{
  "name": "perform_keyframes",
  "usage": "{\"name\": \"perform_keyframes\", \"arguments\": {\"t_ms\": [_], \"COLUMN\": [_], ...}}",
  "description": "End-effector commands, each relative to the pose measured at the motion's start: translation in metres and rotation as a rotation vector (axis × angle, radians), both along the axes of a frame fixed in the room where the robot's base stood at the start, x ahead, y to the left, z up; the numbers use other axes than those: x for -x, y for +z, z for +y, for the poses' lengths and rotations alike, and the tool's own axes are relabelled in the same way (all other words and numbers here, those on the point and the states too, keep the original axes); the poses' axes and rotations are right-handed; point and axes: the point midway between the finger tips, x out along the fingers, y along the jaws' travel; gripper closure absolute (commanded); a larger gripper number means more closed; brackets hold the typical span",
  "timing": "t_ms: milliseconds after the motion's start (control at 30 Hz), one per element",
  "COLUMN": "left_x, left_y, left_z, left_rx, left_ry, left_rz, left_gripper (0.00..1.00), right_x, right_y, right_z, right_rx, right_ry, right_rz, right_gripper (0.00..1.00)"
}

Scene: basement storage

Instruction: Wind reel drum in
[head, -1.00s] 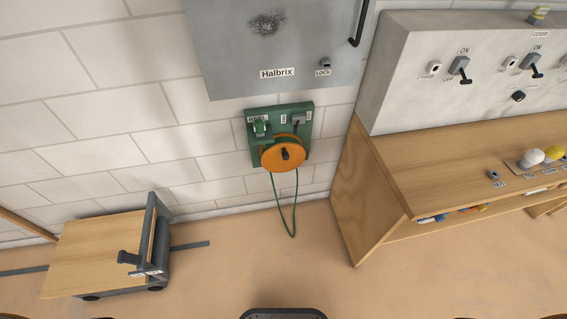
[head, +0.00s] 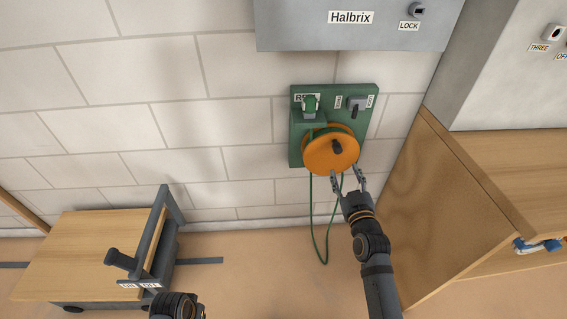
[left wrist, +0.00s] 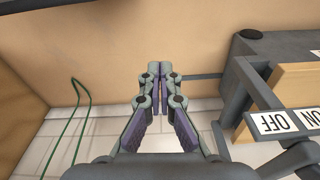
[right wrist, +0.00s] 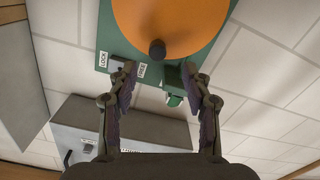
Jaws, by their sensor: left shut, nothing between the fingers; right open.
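The orange reel drum (head: 322,160) is mounted on a green board (head: 297,150) on the wall, with a dark crank knob (head: 337,147) on its face. A green cord (head: 313,225) hangs from it in a loop. My right gripper (head: 348,180) is open just below the drum's lower edge. In the right wrist view the drum (right wrist: 185,22) and knob (right wrist: 157,50) lie beyond the open, empty fingers (right wrist: 158,72). My left gripper (left wrist: 160,70) is shut and empty in the left wrist view, near the cart. Its fingers are not visible in the head view.
A lever (head: 356,106) and a green fitting (head: 311,105) sit above the drum. The grey Halbrix cabinet (head: 300,35) is overhead. A wooden bench (head: 425,215) stands close at right. A wheeled wooden cart (head: 75,250) stands lower left.

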Motion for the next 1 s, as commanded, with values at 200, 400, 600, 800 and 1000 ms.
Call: {"name": "perform_keyframes", "arguments": {"t_ms": [200,400,600,800,1000], "left_x": [0.0,0.0,0.003,0.005,0.006], "left_y": [0.006,0.013,0.032,0.047,0.05], "left_z": [-0.001,-0.003,-0.006,-0.009,-0.009], "left_rx": [0.002,0.005,0.011,0.016,0.017], "left_ry": [-0.001,-0.004,-0.008,-0.013,-0.014], "left_rz": [-0.001,-0.002,0.001,0.004,0.006], "left_gripper": [1.0,1.0,1.0,1.0,1.0], "right_x": [-0.004,-0.039,-0.08,-0.102,-0.105], "right_y": [0.011,0.011,0.009,0.009,0.01], "right_z": [0.0,0.001,0.002,0.003,0.003], "right_rx": [0.004,0.003,0.004,0.003,0.003], "right_ry": [-0.001,0.0,-0.001,-0.002,-0.002], "right_rz": [-0.023,-0.024,-0.022,-0.021,-0.02], "right_gripper": [0.5,0.5,0.5,0.5,0.5]}}
